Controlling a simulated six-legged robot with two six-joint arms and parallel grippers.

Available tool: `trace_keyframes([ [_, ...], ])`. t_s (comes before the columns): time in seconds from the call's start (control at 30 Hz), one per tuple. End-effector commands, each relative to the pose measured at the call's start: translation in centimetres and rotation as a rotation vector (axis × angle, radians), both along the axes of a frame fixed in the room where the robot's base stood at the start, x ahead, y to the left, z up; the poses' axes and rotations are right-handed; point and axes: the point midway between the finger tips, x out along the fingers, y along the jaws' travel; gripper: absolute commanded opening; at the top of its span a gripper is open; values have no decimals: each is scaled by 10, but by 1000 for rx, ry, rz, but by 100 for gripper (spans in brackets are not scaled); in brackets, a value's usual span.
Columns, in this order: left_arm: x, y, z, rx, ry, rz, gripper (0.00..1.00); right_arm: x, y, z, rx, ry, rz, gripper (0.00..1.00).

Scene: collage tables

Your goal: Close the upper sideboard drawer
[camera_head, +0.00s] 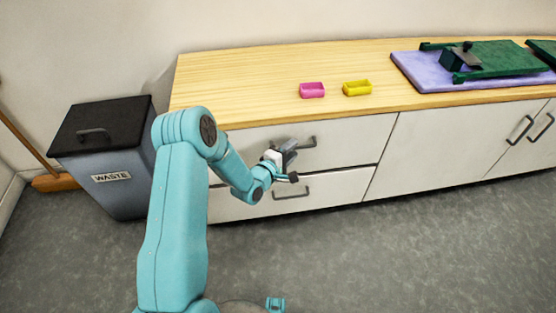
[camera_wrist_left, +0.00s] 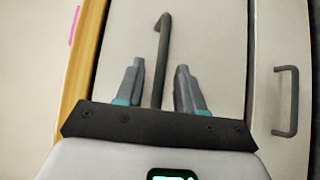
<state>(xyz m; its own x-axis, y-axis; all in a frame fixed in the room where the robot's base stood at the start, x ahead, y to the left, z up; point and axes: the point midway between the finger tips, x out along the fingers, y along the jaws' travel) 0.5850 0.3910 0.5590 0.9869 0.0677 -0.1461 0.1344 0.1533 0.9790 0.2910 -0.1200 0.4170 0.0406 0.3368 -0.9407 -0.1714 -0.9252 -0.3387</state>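The upper sideboard drawer (camera_head: 345,146) has a white front with a dark bar handle (camera_head: 308,142). Its front looks nearly flush with the cabinet; I cannot tell whether a small gap remains. My left gripper (camera_head: 288,160) is at this drawer's front, by the handle. In the left wrist view, the open left gripper (camera_wrist_left: 160,68) has its fingers on either side of the upper handle (camera_wrist_left: 162,55), with space on both sides. The lower drawer (camera_head: 340,187) is below, with its own handle (camera_head: 291,192), also in the wrist view (camera_wrist_left: 287,100).
The wooden sideboard top (camera_head: 240,85) carries a pink tray (camera_head: 312,90), a yellow tray (camera_head: 357,88) and a purple mat (camera_head: 415,72) with green items on it. A waste bin (camera_head: 120,165) and a broom (camera_head: 52,182) stand at left. The grey floor (camera_head: 420,250) in front is clear.

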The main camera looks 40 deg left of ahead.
Motion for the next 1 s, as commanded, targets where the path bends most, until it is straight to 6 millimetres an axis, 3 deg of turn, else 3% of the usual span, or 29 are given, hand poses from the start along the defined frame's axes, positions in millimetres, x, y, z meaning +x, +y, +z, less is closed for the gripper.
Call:
trace_keyframes([
  [0.5,-124,-8,20,-2,3,5,38,0,0,21,0,0,0,43],
  [0.7,-147,-10,23,0,-1,3,38,0,0,23,0,0,0,43],
  [1.0,-151,-10,24,0,-2,1,38,0,0,23,0,0,0,43],
])
